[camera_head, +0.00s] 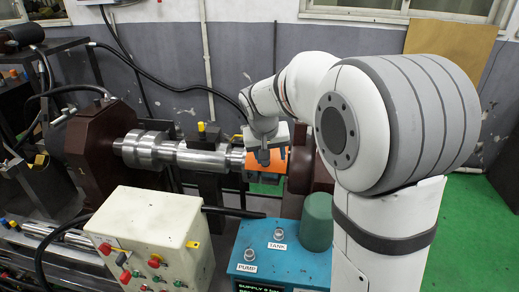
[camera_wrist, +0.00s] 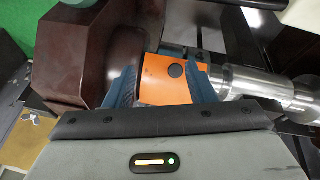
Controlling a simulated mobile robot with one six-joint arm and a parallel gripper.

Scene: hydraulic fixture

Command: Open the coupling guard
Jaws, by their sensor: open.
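The coupling guard (camera_head: 263,165) is an orange cover around the shaft, beside the dark red housing at the right. In the wrist view the orange guard (camera_wrist: 160,80) lies between the two blue fingers of my gripper (camera_wrist: 163,88), with a round dark spot on its face. My gripper (camera_head: 272,157) is at the guard in the head view, its fingers spread. Whether the fingers touch the guard is not clear. The guard looks closed over the shaft. Its lower part is hidden by my gripper in the wrist view.
The steel shaft (camera_head: 205,160) runs left to a dark red block (camera_head: 92,145). A cream control box (camera_head: 150,235) with buttons and a teal unit (camera_head: 275,255) with a green cylinder (camera_head: 316,222) stand in front. A grey wall (camera_head: 255,65) is behind.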

